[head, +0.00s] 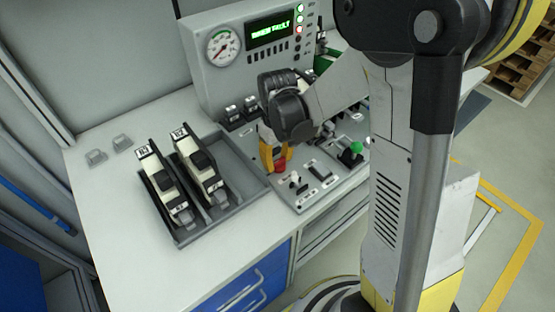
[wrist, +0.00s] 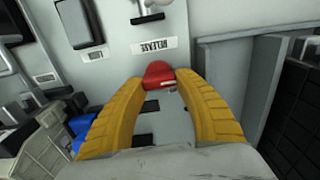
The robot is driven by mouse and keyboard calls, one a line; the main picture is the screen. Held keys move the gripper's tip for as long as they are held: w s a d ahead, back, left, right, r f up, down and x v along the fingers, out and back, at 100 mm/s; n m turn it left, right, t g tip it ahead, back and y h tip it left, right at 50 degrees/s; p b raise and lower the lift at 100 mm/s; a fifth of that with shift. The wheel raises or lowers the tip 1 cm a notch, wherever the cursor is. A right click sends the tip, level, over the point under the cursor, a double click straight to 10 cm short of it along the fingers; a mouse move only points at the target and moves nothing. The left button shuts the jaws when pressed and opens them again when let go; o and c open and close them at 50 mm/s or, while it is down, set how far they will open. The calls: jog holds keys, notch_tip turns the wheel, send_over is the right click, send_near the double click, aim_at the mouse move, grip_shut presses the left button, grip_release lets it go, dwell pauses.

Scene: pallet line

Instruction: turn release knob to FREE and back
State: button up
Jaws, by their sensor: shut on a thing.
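The release knob (wrist: 160,73) is red and sits on a grey panel below a label reading RELEASE (wrist: 153,46) in the wrist view. My gripper (wrist: 162,80) has yellow fingers that close in on both sides of the knob. In the head view the knob (head: 281,167) shows as a small red patch at the near left of the control panel (head: 318,192), with my gripper (head: 275,160) over it from above. The fingers hide part of the knob and its surroundings. I cannot tell which way the knob points.
A grey tray (head: 183,240) with two black-and-white devices (head: 202,172) stands left of the panel. A console with a gauge (head: 223,48) and a green text display (head: 270,30) stands behind. A green knob (head: 356,147) is on the panel's right. The counter front is clear.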

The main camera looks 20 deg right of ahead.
jog(key=o, duration=1.2)
notch_tip(320, 180, up, 12)
jog(key=s+r+m+t, duration=0.1)
jog(key=s+t, duration=0.1)
jog(key=s, duration=0.2)
jog(key=s+r+m+t, duration=0.1)
jog(key=s+r+t, duration=0.1)
jog(key=s, duration=0.3)
jog(key=s+r+m+t, duration=0.1)
jog(key=s+r+t, duration=0.1)
jog(key=s+t, duration=0.1)
jog(key=shift+s+d+r+m, duration=0.1)
jog(key=shift+s+m, duration=0.3)
jog(key=shift+s, duration=0.25)
